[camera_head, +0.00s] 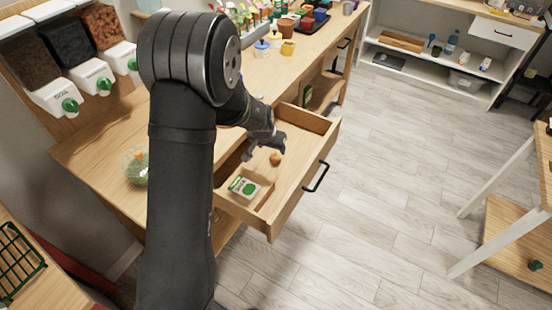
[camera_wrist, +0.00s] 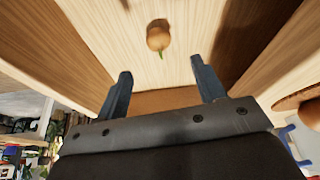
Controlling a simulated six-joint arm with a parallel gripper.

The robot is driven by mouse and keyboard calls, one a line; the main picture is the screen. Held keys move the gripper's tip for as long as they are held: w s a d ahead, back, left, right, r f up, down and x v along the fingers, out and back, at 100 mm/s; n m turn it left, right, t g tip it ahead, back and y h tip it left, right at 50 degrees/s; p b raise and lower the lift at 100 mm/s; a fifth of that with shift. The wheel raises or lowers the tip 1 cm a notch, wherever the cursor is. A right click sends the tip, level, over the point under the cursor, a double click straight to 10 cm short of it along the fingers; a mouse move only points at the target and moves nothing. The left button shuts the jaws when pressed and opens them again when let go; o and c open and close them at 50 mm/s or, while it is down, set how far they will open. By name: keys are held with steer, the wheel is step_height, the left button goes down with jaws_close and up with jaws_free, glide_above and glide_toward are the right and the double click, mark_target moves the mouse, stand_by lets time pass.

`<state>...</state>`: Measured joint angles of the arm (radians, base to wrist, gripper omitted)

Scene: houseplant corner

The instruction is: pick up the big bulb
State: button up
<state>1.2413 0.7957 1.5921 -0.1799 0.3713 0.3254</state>
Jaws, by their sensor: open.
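The big bulb (camera_head: 276,158) is a brown, rounded bulb lying on the floor of the open drawer (camera_head: 296,170). In the wrist view the bulb (camera_wrist: 158,38) shows a small green tip and lies beyond my fingertips, roughly centred between them. My gripper (camera_head: 265,148) is over the drawer, beside the bulb and apart from it. In the wrist view my gripper (camera_wrist: 162,82) has its two fingers spread wide with nothing between them.
A small box with a green label (camera_head: 248,186) sits in the drawer's near corner. The drawer walls stand around the bulb, and a black handle (camera_head: 318,177) is on its front. A glass bowl with greens (camera_head: 136,166) stands on the bench. Open floor lies to the right.

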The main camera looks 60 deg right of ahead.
mark_target(275, 156)
steer(key=shift+x, duration=4.55)
steer(key=shift+s+a, duration=0.1)
steer(key=c, duration=1.1)
